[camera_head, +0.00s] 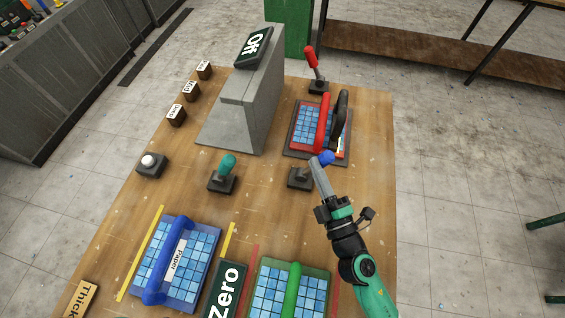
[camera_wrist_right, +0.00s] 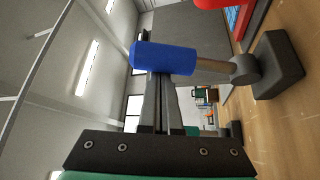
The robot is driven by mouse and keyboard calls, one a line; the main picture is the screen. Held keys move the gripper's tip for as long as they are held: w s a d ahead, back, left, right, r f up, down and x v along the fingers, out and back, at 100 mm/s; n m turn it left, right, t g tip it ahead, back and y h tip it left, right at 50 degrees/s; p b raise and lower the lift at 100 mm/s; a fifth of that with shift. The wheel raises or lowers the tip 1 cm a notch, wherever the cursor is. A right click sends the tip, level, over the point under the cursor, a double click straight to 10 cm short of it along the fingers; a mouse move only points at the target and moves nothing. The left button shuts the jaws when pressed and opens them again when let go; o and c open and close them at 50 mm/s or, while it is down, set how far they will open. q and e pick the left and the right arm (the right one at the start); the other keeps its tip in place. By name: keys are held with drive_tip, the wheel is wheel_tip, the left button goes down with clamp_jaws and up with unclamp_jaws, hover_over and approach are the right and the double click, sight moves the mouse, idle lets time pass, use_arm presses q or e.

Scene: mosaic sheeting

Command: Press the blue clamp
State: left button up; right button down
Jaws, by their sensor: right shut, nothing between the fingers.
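The blue clamp (camera_head: 327,157) has a blue cylindrical handle on a short arm above a dark base, right of the table's middle. Its base shows at the tip of my right arm. My right gripper (camera_head: 318,169) is shut and empty, its fingertips right at the blue handle. In the right wrist view the closed fingers (camera_wrist_right: 160,88) reach up to the underside edge of the blue handle (camera_wrist_right: 163,58); I cannot tell whether they touch. The handle sticks out sideways from its dark base (camera_wrist_right: 278,68). My left gripper is not in view.
A red clamp (camera_head: 310,56) and a green clamp (camera_head: 226,163) stand nearby. A tiled sheet holder with red and black handles (camera_head: 301,134) sits just behind the blue clamp. A grey block (camera_head: 240,115) with an "Off" sign stands at the back. Blue-handled (camera_head: 203,255) and green-handled tile trays (camera_head: 321,283) lie in front.

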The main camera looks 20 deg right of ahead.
drive_tip(key=shift+s, duration=0.1)
drive_tip(key=b+v, duration=0.5)
drive_tip(key=v, duration=0.6)
drive_tip(key=shift+s, duration=0.2)
drive_tip(key=shift+f, duration=0.1)
